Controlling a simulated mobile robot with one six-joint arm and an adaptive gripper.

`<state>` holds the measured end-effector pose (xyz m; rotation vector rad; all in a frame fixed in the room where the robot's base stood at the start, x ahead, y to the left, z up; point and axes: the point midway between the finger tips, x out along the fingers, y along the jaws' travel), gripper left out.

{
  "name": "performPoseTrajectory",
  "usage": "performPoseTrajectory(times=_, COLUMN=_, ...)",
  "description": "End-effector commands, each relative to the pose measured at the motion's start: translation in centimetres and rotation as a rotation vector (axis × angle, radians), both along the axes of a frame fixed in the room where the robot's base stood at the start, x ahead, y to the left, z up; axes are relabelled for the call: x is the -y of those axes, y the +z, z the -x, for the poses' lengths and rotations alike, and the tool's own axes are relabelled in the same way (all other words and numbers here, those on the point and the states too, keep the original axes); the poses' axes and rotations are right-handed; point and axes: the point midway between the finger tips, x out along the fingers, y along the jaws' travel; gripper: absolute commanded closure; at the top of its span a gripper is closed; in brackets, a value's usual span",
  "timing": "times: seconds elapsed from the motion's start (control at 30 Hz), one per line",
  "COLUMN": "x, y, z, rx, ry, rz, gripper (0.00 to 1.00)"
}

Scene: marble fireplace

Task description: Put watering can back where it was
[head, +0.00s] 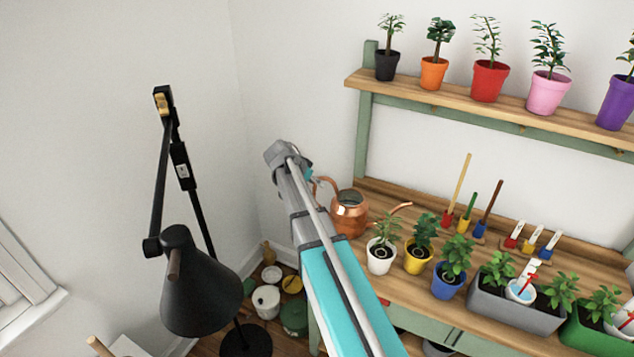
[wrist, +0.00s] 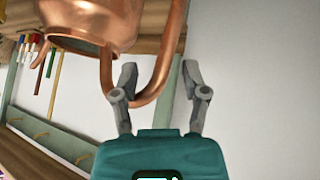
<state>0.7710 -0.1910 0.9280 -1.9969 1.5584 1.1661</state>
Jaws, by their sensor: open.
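The copper watering can (head: 349,217) stands upright at the left back of the wooden bench (head: 402,282). Its looped handle faces left and its spout points right, behind the potted plants. In the wrist view the can (wrist: 95,22) appears upside down at the top. Its curved handle (wrist: 162,75) passes in the gap between my fingers. My gripper (wrist: 159,77) is open, with a finger on each side of the handle. I cannot tell whether either finger touches it. In the head view my arm hides most of the gripper.
Small potted plants (head: 381,256) stand right in front of the can. Upright hand tools (head: 466,205) are to its right. A shelf with coloured pots (head: 490,82) hangs above. A black lamp (head: 200,290) stands left of my arm. The wall side left of the can is clear.

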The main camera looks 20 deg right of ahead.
Motion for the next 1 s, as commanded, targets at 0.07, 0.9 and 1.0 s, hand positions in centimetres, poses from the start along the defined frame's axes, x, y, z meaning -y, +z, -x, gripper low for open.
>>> performPoseTrajectory(times=0.07, x=-0.4, y=0.8, z=0.1, rx=0.0, ry=0.0, rz=0.0, gripper=0.42)
performPoseTrajectory(times=0.9, x=-5.9, y=7.7, z=0.5, rx=0.0, ry=0.0, rz=0.001, gripper=0.42)
performPoseTrajectory(times=1.0, x=-6.3, y=8.1, z=0.6, rx=0.0, ry=0.0, rz=0.0, gripper=0.42)
